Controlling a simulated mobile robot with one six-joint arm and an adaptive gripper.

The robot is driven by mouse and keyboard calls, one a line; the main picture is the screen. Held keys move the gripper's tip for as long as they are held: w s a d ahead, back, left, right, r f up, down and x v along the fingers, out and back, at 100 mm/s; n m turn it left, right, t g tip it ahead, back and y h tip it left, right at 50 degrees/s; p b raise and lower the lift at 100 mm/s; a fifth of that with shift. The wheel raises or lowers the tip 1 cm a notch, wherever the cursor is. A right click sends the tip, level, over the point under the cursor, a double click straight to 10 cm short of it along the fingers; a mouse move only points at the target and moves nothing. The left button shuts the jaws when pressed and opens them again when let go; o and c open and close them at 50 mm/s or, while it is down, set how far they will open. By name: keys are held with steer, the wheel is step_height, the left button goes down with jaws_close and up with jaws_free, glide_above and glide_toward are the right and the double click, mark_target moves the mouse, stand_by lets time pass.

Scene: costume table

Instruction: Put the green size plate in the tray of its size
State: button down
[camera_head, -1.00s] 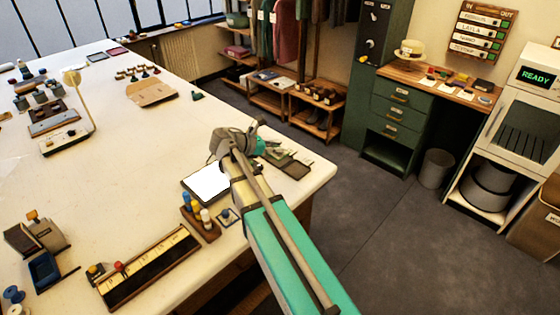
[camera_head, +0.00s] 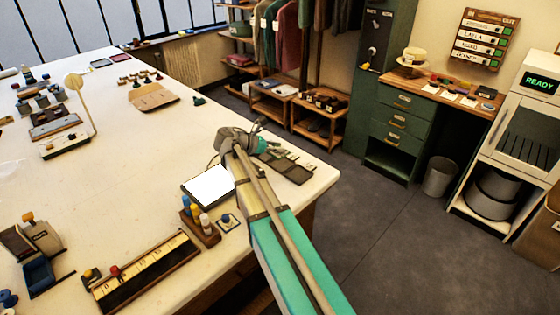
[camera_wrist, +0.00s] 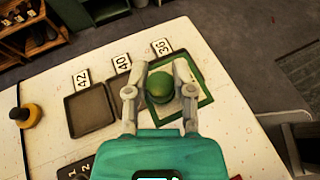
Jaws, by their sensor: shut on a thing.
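The green size plate (camera_wrist: 202,99) is a pale square with a green border and a round green knob (camera_wrist: 160,86). My gripper (camera_wrist: 160,92) is shut on the knob in the wrist view. The plate is at the right end of the row of trays, by a label (camera_wrist: 161,47) that looks like 36; whether it hovers or rests there I cannot tell. Dark trays labelled 42 (camera_wrist: 90,109) and 40 (camera_wrist: 123,88) lie to its left, the 40 tray partly hidden. In the head view my gripper (camera_head: 250,146) hides the plate beside the trays (camera_head: 290,168).
A yellow-knobbed piece (camera_wrist: 29,115) is left of the trays in the wrist view. The table edge is close on the right.

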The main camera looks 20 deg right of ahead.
steer(key=b, duration=0.6)
glide_above(280, 163)
steer(key=f, duration=0.6)
steer(key=shift+s+a+f, duration=0.1)
steer(key=shift+s+a, duration=0.15)
steer(key=shift+s, duration=0.05)
steer(key=shift+w+d+f+b, duration=0.2)
steer(key=shift+w+f+b, duration=0.2)
steer(key=shift+f, duration=0.25)
steer(key=shift+f+b, duration=1.4)
steer(key=shift+b, duration=0.05)
steer(key=shift+f+b, duration=0.3)
steer(key=shift+s+f, duration=0.2)
steer(key=shift+s+b, duration=0.1)
steer(key=shift+b, duration=0.2)
